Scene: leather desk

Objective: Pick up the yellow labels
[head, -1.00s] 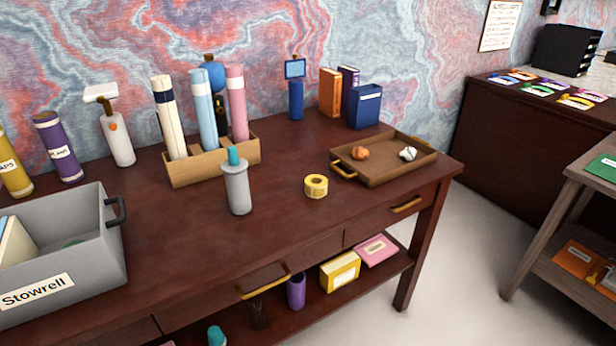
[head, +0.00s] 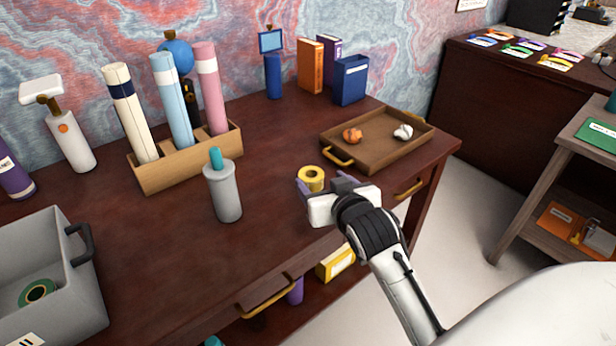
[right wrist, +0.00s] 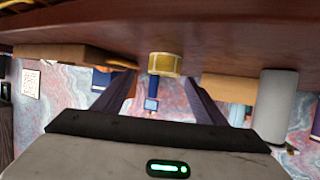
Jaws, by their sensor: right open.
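The yellow labels (head: 311,179) are a roll with a hollow core, lying flat on the dark red-brown desk (head: 275,128) to the left of the wooden tray. My right gripper (head: 325,184) is low at the desk's front side with its purple fingers apart, one to each side of the roll. In the right wrist view, which is upside down, the yellow roll (right wrist: 165,65) sits between the open fingertips (right wrist: 160,80). No contact with the roll shows. My left gripper is not in view.
The wooden tray (head: 337,151) holds an orange and a white object. A grey bottle (head: 224,193) with a teal top stands left of the roll. A wooden holder (head: 188,166) with upright tubes stands behind. A grey bin (head: 85,297) is at the left.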

